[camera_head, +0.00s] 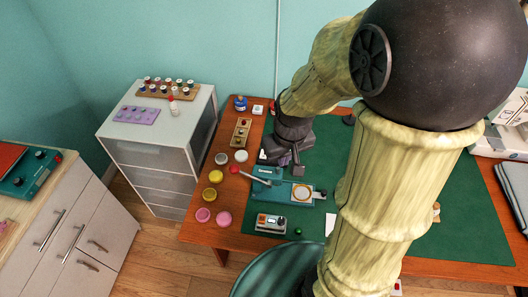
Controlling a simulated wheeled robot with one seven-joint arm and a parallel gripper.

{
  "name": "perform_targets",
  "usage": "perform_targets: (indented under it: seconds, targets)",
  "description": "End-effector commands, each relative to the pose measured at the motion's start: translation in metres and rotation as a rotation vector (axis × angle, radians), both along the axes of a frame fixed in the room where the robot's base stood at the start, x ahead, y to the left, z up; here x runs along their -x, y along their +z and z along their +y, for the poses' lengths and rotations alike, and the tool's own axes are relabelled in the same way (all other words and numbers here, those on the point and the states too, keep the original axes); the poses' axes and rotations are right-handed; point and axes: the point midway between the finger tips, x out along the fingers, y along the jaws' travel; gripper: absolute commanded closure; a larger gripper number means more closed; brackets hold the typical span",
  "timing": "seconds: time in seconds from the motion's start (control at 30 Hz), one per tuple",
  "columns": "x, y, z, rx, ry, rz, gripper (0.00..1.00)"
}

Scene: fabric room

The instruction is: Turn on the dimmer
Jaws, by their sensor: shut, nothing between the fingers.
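No object is clearly labelled as the dimmer, and I cannot tell for sure which one it is. A small white box with a red mark (258,109) lies at the back left of the table. My gripper (297,171) is shut and empty. It points down over the green mat, just behind a teal device (273,191) with a round cream plate. It appears apart from both small boxes. My arm hides much of the mat's middle.
A wooden strip with knobs (240,132) and several round pots line the table's left side. A green chair back (277,270) is at the front. A white drawer cabinet (160,155) stands left. The green mat (465,215) is largely clear at right.

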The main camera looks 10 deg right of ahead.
Motion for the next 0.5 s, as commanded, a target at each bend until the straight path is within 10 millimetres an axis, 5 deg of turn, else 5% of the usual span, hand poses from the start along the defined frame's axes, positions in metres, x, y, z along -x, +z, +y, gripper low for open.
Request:
perform_targets:
  seconds: [0.5]
  targets:
    - [-0.172,-0.060,0.002,0.040,0.716,0.195,1.00]
